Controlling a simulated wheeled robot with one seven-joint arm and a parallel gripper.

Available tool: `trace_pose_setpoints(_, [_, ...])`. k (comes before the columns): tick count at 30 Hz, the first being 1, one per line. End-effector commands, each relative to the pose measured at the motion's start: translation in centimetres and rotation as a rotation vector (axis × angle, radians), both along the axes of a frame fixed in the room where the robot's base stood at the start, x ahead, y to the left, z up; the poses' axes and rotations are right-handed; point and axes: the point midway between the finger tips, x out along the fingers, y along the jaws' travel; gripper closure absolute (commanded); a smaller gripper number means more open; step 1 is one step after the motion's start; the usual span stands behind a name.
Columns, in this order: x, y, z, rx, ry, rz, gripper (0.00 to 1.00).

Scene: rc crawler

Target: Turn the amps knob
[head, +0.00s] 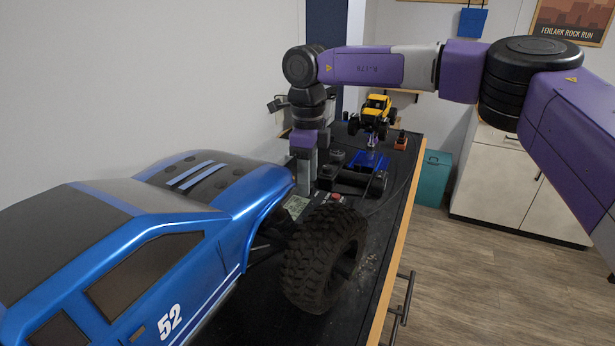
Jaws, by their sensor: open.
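A device with a pale display (296,205) and a red button (336,197) sits on the black bench top, partly hidden behind the blue crawler's front and wheel. I cannot make out the amps knob; it may be hidden by my gripper or the crawler. My gripper (304,186) is open and points down just behind the display, its fingertips low and close to the device. I cannot tell whether it touches anything.
A large blue crawler (180,235) with a big black tyre (325,257) fills the near bench. The bench's wooden edge (404,225) is right, with open floor beyond.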

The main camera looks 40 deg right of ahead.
Motion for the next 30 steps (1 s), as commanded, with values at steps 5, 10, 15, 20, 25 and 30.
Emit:
trace_pose_setpoints(5, [0.01,-0.03,-0.56,-0.001,0.000,0.000,0.53])
trace_pose_setpoints(10, [0.01,-0.02,-0.57,-0.001,0.000,0.000,0.53])
trace_pose_setpoints(15, [0.00,-0.01,-0.55,0.000,-0.001,0.000,0.84])
trace_pose_setpoints(20, [0.01,0.01,-0.54,0.000,-0.001,0.000,1.00])
trace_pose_setpoints(25, [0.01,0.01,-0.52,0.000,-0.001,0.009,1.00])
trace_pose_setpoints(30, [0.02,0.01,-0.48,0.000,-0.001,0.054,1.00])
